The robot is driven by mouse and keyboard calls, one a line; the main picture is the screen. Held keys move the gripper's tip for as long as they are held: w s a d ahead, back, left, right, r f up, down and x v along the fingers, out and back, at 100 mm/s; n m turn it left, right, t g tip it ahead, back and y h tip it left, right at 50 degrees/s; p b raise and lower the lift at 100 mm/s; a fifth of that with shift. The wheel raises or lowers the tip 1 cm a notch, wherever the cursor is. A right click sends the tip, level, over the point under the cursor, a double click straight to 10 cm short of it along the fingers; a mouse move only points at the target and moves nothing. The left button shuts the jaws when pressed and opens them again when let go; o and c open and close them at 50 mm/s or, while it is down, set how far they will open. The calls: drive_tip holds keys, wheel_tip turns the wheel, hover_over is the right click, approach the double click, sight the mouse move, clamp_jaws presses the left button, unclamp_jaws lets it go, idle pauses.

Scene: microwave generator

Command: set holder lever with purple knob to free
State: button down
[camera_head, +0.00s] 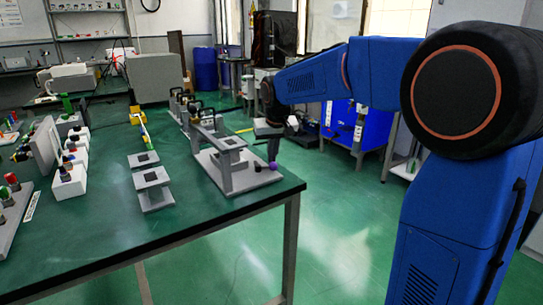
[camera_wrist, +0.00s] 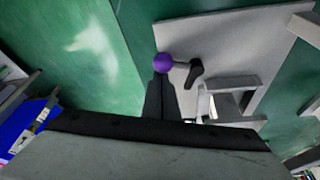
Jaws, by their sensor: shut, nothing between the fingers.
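The purple knob (camera_head: 273,166) is at the right edge of a grey holder's base plate (camera_head: 213,165), near the table's right edge. In the wrist view the purple knob (camera_wrist: 163,62) shows at the ends of my gripper's fingers (camera_wrist: 161,80), with the light plate beside it. A black handle-like part (camera_wrist: 195,72) stands just right of the knob; whether they are joined I cannot tell. My gripper (camera_head: 273,151) points down above the knob, its fingers shut and empty. Whether the fingertips touch the knob I cannot tell. The lever under the knob is hidden.
The holder's grey upright frame (camera_head: 226,150) stands close left of my gripper. More holders (camera_head: 180,103) stand behind it along the green table (camera_head: 110,235). Another grey stand (camera_head: 152,190) is to the left. Open floor (camera_head: 340,215) lies right of the table.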

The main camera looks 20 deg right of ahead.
sight(275, 165)
drive_tip(key=s+m, duration=0.1)
drive_tip(key=m, duration=0.1)
drive_tip(key=s+m+h, duration=0.1)
drive_tip(key=m, duration=0.1)
drive_tip(key=shift+s+m+h, duration=0.1)
drive_tip(key=shift+m+h, duration=0.2)
drive_tip(key=m, duration=0.1)
drive_tip(key=s+m+g+h, duration=0.1)
drive_tip(key=m, duration=0.1)
drive_tip(key=shift+s+a, duration=0.15)
drive_tip(key=shift+s, duration=0.05)
drive_tip(key=shift+s+a, duration=0.2)
drive_tip(key=shift+s, duration=0.25)
drive_tip(key=shift+s+a, duration=0.15)
drive_tip(key=shift+s, duration=0.05)
